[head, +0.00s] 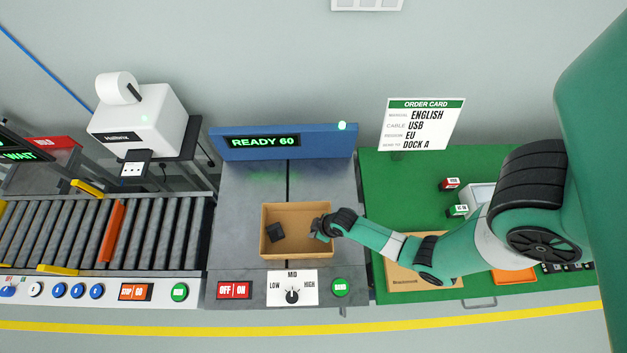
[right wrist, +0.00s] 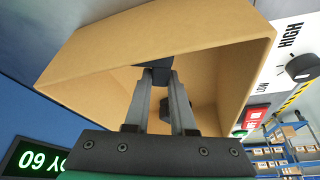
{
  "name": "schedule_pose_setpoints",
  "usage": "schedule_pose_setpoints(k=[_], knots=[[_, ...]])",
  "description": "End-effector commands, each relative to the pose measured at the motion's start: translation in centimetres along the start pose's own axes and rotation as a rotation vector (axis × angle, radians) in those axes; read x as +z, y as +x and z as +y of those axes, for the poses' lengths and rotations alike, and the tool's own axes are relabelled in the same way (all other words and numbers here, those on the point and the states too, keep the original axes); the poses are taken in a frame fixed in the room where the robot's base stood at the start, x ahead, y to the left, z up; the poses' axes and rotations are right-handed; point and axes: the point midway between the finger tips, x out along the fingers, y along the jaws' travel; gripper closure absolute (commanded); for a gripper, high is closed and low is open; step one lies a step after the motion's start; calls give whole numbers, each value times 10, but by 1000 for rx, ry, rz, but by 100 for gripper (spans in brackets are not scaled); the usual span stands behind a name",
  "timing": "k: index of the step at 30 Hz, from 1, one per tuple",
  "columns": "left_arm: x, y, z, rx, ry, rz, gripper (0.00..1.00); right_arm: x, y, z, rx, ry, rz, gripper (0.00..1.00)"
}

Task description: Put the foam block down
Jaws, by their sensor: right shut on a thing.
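An open cardboard box (head: 298,252) stands on the grey machine below the READY 60 display. My right gripper (head: 319,230) reaches in at the box's right side. In the right wrist view, its two grey fingers (right wrist: 158,78) point into the box and close on a small dark piece, which I take for the foam block (right wrist: 154,73); the fingertips partly cover it. In the head view a dark block (head: 277,232) lies in the left part of the box; I cannot tell whether it is the same piece. My left gripper is not in view.
The box walls rise close around my right gripper. A roller conveyor (head: 60,235) with an orange bar lies to the left. A green table (head: 400,180) with an order card (head: 420,122) and small boxes is to the right. A control panel (head: 292,288) lines the front.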

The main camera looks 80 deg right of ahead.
Motion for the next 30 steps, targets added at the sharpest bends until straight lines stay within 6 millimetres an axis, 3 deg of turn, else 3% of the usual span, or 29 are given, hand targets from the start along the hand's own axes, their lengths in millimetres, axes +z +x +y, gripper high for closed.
schedule_pose_setpoints(k=[8, 9, 14, 23, 30], knots=[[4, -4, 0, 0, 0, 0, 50, 2, 6, 0, 0, 0, 0, 100], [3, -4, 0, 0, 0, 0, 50, 2, 6, 0, 0, 0, 0, 75], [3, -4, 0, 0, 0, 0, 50, 2, 6, 0, 0, 0, 0, 47], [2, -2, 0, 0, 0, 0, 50, 1, 4, 0, 0, 0, 1, 47], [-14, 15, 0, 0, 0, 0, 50, -4, -34, 0, 1, 1, 2, 47]])
